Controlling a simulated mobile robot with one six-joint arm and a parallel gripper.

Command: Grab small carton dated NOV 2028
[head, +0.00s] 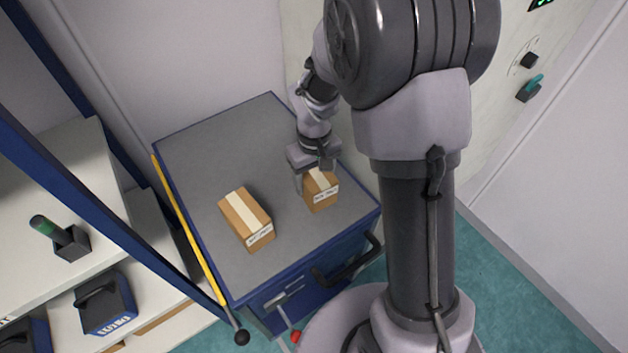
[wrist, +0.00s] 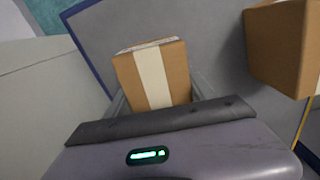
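Two brown cartons with pale tape stand on the grey cabinet top. The smaller carton (head: 319,203) is on the right, and the larger carton (head: 234,225) is to its left. Each has a white label on its near side; the print is too small to read. My gripper (head: 312,178) is at the smaller carton, its fingers reaching down around the far part. In the wrist view the smaller carton (wrist: 155,78) lies ahead of my gripper (wrist: 158,95), with the fingers spread along its sides and partly hidden. The larger carton also shows at right (wrist: 280,50).
The cabinet top (head: 215,145) is clear behind the cartons. A yellow bar (head: 188,236) and blue frame run along its left side, beside white shelves (head: 50,180).

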